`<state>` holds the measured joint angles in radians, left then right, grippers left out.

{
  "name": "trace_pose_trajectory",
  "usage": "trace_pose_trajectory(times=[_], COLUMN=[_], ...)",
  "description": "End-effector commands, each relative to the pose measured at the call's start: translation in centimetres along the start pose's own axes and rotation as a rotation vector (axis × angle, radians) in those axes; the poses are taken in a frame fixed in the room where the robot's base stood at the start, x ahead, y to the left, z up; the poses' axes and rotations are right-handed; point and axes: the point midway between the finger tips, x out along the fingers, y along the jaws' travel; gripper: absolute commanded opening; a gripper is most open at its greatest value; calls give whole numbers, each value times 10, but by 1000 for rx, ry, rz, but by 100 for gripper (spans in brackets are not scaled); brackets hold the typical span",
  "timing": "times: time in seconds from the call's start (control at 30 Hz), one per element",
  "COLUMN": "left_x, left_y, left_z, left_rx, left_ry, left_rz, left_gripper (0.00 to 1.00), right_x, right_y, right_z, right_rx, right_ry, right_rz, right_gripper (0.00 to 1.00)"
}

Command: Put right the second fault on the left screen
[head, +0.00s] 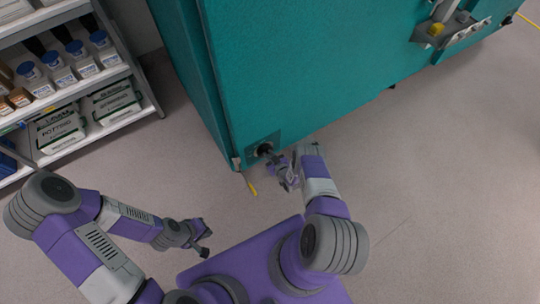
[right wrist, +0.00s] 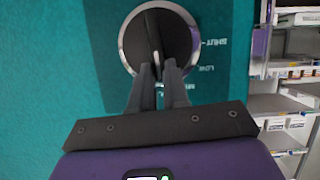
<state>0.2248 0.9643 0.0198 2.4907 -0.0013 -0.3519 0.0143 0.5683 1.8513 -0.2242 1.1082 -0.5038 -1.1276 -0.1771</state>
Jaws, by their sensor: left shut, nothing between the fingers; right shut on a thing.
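A round dark knob (right wrist: 178,30) with a pale metal ring and a raised bar sits on a dark panel (right wrist: 228,25) low on the teal chamber. My right gripper (right wrist: 163,70) is shut on the knob's bar, which stands nearly upright in the right wrist view. Labels beside it, seen upside down, seem to read SHUT and LOW; a third is partly hidden by the fingers. In the head view the knob (head: 264,149) is small and dark, with my right gripper (head: 274,156) at it. My left gripper (head: 206,246) is shut and empty above the floor. No screen is in view.
The teal chamber (head: 310,60) fills the upper middle. A thin yellow-tipped piece (head: 247,180) hangs by its lower corner. Shelves (head: 135,65) with blue-capped bottles and potting boxes stand at left. A bracket (head: 440,30) juts out at upper right. Floor at right is clear.

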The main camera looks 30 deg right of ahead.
Motion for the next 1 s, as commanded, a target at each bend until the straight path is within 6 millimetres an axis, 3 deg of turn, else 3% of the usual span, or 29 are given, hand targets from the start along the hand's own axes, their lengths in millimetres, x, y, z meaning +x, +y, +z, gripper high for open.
trace_pose_trajectory(times=[0.6, 1.0], left_x=[0, 0], left_y=[0, 0], left_z=[0, 0], left_rx=[0, 0], left_ry=[0, 0], left_rz=[0, 0], left_gripper=[0, 0], right_x=[0, 1], right_y=[-16, -18], right_z=[4, 7], right_rx=[-393, -491], right_ry=[-2, -4], right_rz=[160, 203], right_gripper=[0, 0])
